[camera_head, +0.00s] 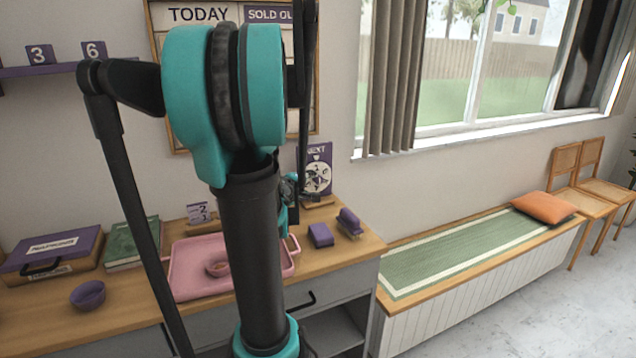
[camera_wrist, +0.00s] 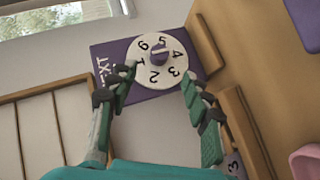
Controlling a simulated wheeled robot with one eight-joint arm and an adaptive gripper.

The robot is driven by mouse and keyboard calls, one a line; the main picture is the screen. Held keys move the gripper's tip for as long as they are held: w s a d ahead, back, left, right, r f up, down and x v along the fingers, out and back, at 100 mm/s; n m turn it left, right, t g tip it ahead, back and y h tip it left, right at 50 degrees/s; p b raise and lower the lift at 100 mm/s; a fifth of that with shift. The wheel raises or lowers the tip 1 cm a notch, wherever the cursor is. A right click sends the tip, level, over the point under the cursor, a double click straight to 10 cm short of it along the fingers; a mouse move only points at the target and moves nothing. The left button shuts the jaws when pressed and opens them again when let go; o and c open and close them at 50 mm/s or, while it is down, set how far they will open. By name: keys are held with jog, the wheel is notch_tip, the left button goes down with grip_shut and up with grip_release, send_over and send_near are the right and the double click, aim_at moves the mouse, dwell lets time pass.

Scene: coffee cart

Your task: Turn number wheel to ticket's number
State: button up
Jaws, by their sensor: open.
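The number wheel (camera_head: 318,178) is a white dial on a purple upright board marked NEXT, at the back right of the counter. My gripper (camera_wrist: 155,85) is open. Its two green-padded fingers reach toward the dial's lower left and lower right edges in that view; I cannot tell if they touch. In the head view my gripper (camera_head: 290,190) is partly hidden by my arm. A small ticket card (camera_head: 198,211) stands left of my arm; its top figure looks like 2.
A pink tray (camera_head: 185,275) with a bowl lies below the card. Purple blocks (camera_head: 321,235) sit right of my arm near the board. A green book (camera_head: 130,245), purple box (camera_head: 50,250) and purple bowl (camera_head: 88,295) are on the left. A bench (camera_head: 455,250) stands right.

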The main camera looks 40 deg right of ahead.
aim_at(319, 181)
jog(key=x, duration=1)
jog(key=shift+c, duration=0.6)
grip_shut()
